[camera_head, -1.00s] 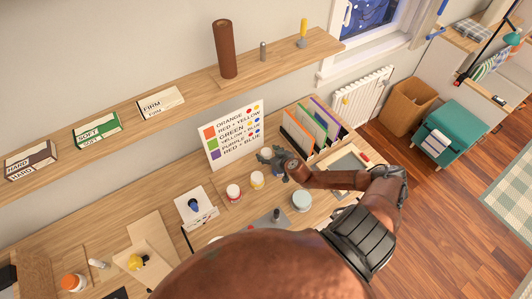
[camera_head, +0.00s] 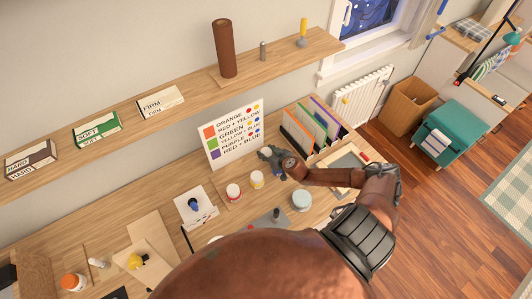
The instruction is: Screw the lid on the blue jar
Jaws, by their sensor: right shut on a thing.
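My right gripper (camera_head: 269,155) is over the back of the desk, in front of the colour-mixing card and just right of the yellow-marked jar. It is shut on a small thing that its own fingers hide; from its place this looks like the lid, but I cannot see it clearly. The blue jar does not show clearly; the spot under the gripper, in line with the other jars, is covered by the gripper and wrist. I cannot tell whether lid and jar touch. My left gripper is not in view.
A red-marked jar (camera_head: 233,191) and a yellow-marked jar (camera_head: 257,180) stand close left of the gripper. The colour card (camera_head: 232,136) stands behind, the file rack (camera_head: 318,122) right. A pale round pot (camera_head: 301,201) is in front. A shelf (camera_head: 200,88) runs above.

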